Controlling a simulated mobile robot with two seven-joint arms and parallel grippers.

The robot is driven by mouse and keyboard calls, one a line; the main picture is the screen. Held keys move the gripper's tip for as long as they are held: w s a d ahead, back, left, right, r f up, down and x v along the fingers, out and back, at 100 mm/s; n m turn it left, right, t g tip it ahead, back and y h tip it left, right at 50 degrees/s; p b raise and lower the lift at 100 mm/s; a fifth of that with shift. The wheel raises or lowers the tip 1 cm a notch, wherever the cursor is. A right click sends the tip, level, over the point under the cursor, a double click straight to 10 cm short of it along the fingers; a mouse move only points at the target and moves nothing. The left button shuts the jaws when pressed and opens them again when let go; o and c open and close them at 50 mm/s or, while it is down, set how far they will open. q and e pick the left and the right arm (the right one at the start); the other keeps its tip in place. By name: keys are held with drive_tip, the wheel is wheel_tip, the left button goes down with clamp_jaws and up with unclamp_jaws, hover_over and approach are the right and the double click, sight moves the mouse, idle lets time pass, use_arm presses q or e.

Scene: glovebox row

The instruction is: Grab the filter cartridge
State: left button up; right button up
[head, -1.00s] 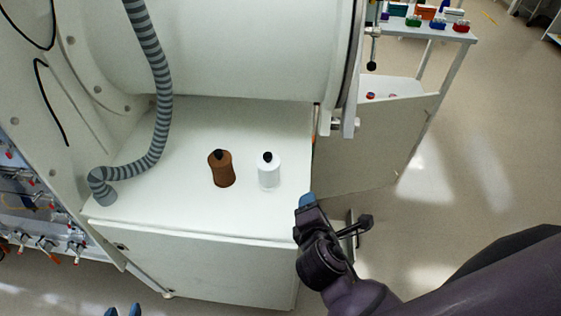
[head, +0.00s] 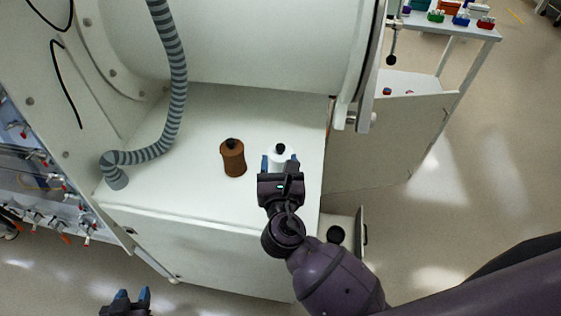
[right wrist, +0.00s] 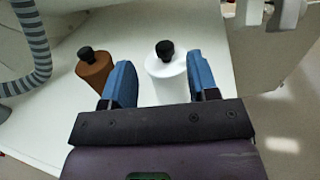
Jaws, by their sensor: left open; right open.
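Two upright cylinders with black knobs stand on the white cabinet top, one white and one brown; I cannot tell from the frames which is the filter cartridge. The white cylinder (head: 278,151) is partly hidden by my right gripper (head: 280,163). In the right wrist view the white cylinder (right wrist: 167,85) shows between the blue fingers of the open right gripper (right wrist: 161,78), with no clear grip on it. The brown cylinder (head: 233,160) stands to the left, outside the fingers, and also shows in the right wrist view (right wrist: 94,68). My left gripper (head: 131,295) is open and empty at the bottom left, away from both.
A grey ribbed hose (head: 172,70) comes down to the left part of the cabinet top (head: 190,190). The large white glovebox body (head: 230,40) rises behind. An open drawer (head: 350,225) holds a dark round thing. A side table (head: 470,30) with coloured items stands at the upper right.

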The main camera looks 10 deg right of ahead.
sight(280, 150)
drive_tip(key=shift+w+d+f, duration=0.1)
drive_tip(key=shift+w+d, duration=0.15)
drive_tip(key=shift+w, duration=0.7)
drive_tip(key=shift+w+d+f, duration=0.1)
drive_tip(key=shift+w+d, duration=0.15)
drive_tip(key=shift+w, duration=0.65)
drive_tip(key=shift+w+d, duration=0.25)
drive_tip(key=shift+w, duration=0.7)
clamp_jaws()
